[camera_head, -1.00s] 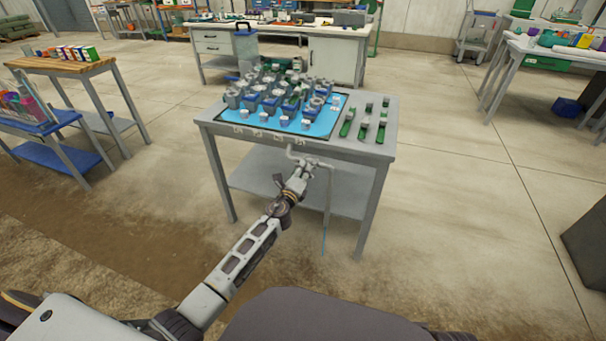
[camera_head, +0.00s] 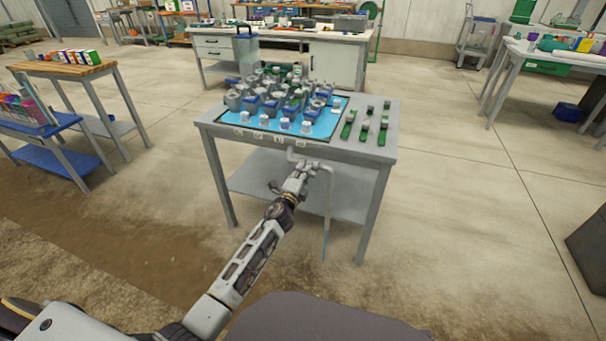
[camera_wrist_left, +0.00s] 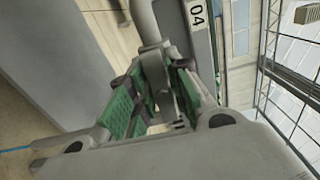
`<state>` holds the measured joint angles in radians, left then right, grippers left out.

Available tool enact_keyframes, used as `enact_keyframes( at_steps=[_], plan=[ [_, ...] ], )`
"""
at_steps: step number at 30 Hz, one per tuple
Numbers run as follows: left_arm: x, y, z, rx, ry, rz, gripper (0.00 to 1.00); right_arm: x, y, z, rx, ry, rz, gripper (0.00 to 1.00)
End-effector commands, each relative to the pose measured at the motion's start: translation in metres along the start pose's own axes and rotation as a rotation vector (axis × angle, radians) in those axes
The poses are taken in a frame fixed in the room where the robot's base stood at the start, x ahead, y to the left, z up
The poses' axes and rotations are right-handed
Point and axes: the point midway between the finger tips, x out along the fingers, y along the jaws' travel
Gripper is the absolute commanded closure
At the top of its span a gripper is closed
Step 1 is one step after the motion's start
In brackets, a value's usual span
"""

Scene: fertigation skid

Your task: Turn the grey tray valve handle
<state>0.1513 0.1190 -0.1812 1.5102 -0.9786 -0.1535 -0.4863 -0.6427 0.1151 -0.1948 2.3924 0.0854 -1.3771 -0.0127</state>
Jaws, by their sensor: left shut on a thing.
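The grey valve handle (camera_wrist_left: 153,72) shows in the left wrist view between the green-padded fingers of my left gripper (camera_wrist_left: 158,98). The gripper is shut on it. In the head view my left gripper (camera_head: 306,167) is at the valve under the front edge of the grey table, and it hides most of the handle. A grey pipe (camera_head: 291,153) comes down from the tray edge to the valve. A thin outlet pipe (camera_head: 329,205) hangs down on the right with a blue line at its lower end. My right gripper is not in view.
The grey table (camera_head: 350,153) carries a blue tray (camera_head: 228,118) crowded with grey, blue and green parts. Several green-and-grey pieces (camera_head: 365,130) lie to its right. A lower shelf (camera_head: 250,183) lies behind my gripper. The floor around the table is open.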

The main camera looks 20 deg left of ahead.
Motion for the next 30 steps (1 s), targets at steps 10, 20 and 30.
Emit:
enact_keyframes(
  at_steps=[10, 20, 30],
  plan=[
    [-0.001, 0.002, 0.000, 0.002, -0.001, 0.003, 0.63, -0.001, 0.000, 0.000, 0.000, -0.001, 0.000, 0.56],
    [0.000, 0.001, 0.000, 0.002, 0.000, 0.001, 0.62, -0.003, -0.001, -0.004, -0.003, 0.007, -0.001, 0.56],
    [-0.012, 0.001, 0.001, 0.003, -0.001, 0.001, 0.62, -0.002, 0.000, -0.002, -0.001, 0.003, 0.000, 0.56]
  ],
)
